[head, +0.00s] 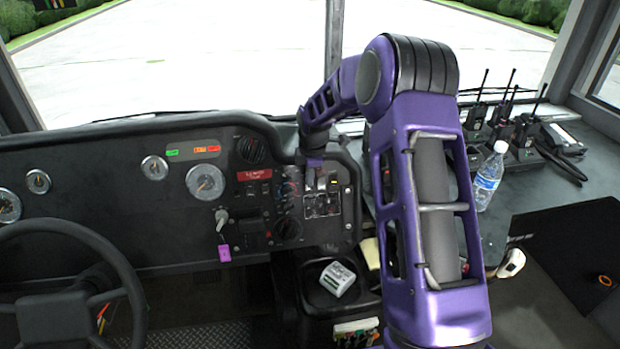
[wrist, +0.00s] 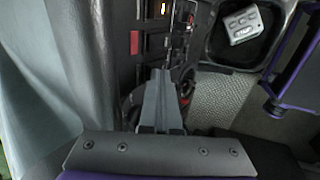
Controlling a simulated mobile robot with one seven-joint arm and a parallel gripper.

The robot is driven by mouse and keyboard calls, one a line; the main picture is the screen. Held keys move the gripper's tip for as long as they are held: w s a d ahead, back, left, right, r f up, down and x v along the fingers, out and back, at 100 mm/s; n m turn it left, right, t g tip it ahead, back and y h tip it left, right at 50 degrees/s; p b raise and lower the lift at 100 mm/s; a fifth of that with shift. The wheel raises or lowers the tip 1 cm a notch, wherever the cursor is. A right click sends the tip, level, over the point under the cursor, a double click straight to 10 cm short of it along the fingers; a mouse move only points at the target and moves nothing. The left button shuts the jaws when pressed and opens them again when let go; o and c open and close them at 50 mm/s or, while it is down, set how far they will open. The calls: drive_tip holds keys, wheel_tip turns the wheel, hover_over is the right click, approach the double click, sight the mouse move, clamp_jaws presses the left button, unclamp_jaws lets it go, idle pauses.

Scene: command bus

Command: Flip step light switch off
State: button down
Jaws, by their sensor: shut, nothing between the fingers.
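The switch panel (head: 322,207) is on the right part of the dark dashboard, with a group of small switches under a clear-looking cover or frame. I cannot read which one is the step light switch. My gripper (head: 316,186) is in front of the upper part of this group and hides some of it. In the wrist view my gripper (wrist: 158,76) has its fingers together and empty, pointing at the panel. The panel's switches (wrist: 180,25) show beyond the fingertips there. I cannot tell whether the fingertips touch a switch.
The steering wheel (head: 70,290) is at the far left. A water bottle (head: 489,177) and several radios (head: 500,125) stand on the right shelf.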

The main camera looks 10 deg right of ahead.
drive_tip(key=shift+w, duration=0.15)
drive_tip(key=shift+r, duration=0.15)
drive_tip(key=shift+r+p, duration=0.45)
drive_tip(key=shift+r, duration=0.2)
